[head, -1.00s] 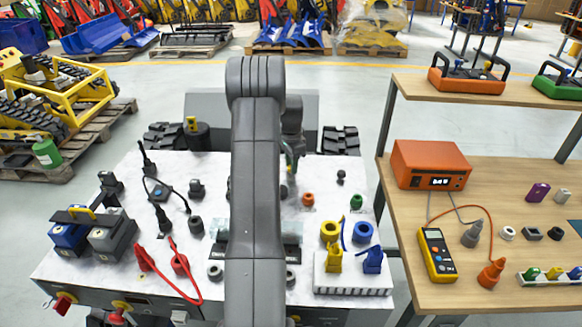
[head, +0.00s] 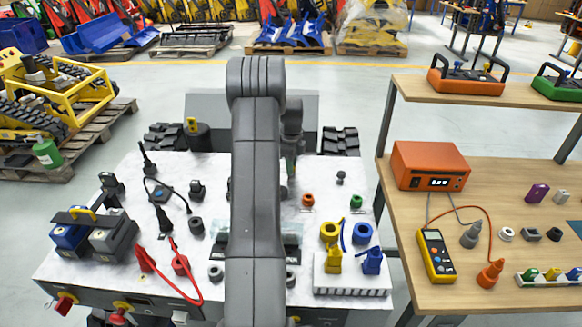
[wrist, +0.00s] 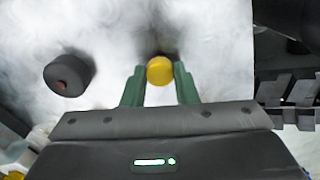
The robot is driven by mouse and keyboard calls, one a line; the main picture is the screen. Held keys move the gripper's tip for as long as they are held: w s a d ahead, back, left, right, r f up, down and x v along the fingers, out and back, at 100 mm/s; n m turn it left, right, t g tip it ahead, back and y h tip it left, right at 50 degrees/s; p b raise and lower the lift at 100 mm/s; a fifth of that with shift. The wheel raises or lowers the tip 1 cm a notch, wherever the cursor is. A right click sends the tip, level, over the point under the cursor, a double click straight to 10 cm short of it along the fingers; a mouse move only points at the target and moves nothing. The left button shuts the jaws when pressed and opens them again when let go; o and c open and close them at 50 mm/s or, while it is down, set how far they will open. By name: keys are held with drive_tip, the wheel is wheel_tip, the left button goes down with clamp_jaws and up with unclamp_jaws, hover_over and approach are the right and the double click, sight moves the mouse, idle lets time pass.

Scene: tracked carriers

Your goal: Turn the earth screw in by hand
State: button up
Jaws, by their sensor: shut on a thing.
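In the wrist view, the earth screw shows as a round yellow head (wrist: 160,70) against the pale worktop. My gripper (wrist: 160,82) has its two green fingers on either side of this head, shut on it. A dark shadow lies just behind the head; its shaft and the hole under it are hidden. In the head view my gripper (head: 291,165) is at the back of the marbled table, partly behind my own arm, and the yellow head cannot be made out there.
A dark round socket (wrist: 68,75) stands left of my fingers in the wrist view. In the head view, an orange cap (head: 308,200) and a green cap (head: 356,202) stand to the right. Red leads (head: 180,265) lie at front left. A wooden bench (head: 500,200) stands at right.

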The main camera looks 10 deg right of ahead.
drive_tip(key=shift+m, duration=0.4)
drive_tip(key=m, duration=0.4)
drive_tip(key=shift+r+m, duration=0.1)
drive_tip(key=shift+m, duration=0.3)
drive_tip(key=m, duration=0.4)
drive_tip(key=shift+w+m, duration=0.1)
drive_tip(key=shift+m, duration=0.3)
drive_tip(key=o, duration=0.8)
